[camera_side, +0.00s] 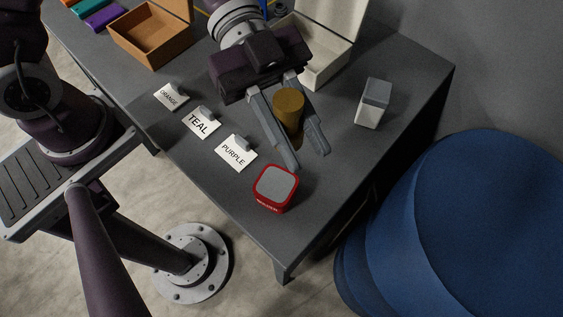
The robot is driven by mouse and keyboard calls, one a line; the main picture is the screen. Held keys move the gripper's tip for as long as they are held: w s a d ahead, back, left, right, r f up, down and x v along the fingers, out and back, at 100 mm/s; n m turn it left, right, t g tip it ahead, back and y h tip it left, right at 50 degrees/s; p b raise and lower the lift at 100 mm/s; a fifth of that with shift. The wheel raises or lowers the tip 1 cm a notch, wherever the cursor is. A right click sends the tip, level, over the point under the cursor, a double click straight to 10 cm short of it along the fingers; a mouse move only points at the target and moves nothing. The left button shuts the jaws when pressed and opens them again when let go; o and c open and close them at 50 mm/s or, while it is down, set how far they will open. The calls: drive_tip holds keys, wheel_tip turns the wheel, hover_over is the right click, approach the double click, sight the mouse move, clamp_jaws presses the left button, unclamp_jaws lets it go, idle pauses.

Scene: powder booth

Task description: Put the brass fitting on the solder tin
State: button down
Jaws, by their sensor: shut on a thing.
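The brass fitting (289,106) is a brownish-gold cylinder with a flat round top. My gripper (306,156) is shut on it, with one grey finger on each side and the fingertips reaching past it towards the front. The fitting's lower part is partly hidden by the fingers, and I cannot tell how high it is above the table. The solder tin (276,186) is a red box with rounded corners, a grey top and white lettering on its front. It stands near the table's front edge, just in front of my fingertips, with nothing on its top.
Cards marked orange (172,97), teal (201,122) and purple (236,152) stand left of my gripper. A grey-topped white box (374,103) stands to the right. An open brown box (150,38) and open white box (322,62) are behind. A blue drum (480,230) stands beyond the right edge.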

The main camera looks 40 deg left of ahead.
sight(283, 200)
drive_tip(key=shift+m+g, duration=0.6)
drive_tip(key=shift+g, duration=0.1)
drive_tip(key=s+f, duration=0.1)
drive_tip(key=f, duration=0.2)
drive_tip(key=s+f, duration=0.1)
drive_tip(key=f, duration=0.2)
drive_tip(key=s+f, duration=0.1)
drive_tip(key=f, duration=0.2)
drive_tip(key=shift+s+d, duration=0.1)
drive_tip(key=shift+d, duration=0.1)
drive_tip(key=c, duration=1.2)
unclamp_jaws()
drive_tip(key=shift+f, duration=0.15)
